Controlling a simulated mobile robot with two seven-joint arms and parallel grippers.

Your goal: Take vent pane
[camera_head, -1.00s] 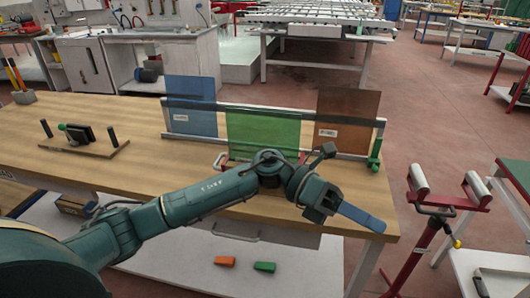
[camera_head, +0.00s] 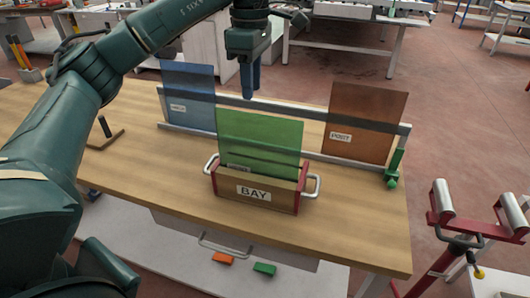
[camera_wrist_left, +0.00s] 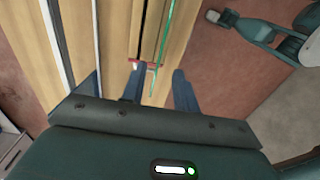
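A green pane (camera_head: 262,142) stands upright in a wooden box (camera_head: 255,190) labelled BAY, with red ends. A blue pane (camera_head: 188,93) and a brown pane (camera_head: 366,120) lean at a metal rail (camera_head: 300,109) behind it. I cannot read any label as vent. My left gripper (camera_head: 250,92) points down above the green pane's top edge. In the left wrist view its two dark blue fingers (camera_wrist_left: 160,88) are apart, with the green pane's edge (camera_wrist_left: 164,45) seen beyond and between them. A teal arm at that view's upper right looks like mine; its gripper is unclear.
A green clamp (camera_head: 393,170) is at the rail's right end. Orange (camera_head: 222,257) and green (camera_head: 264,268) blocks lie below the bench front. A red roller stand (camera_head: 462,225) is at the right.

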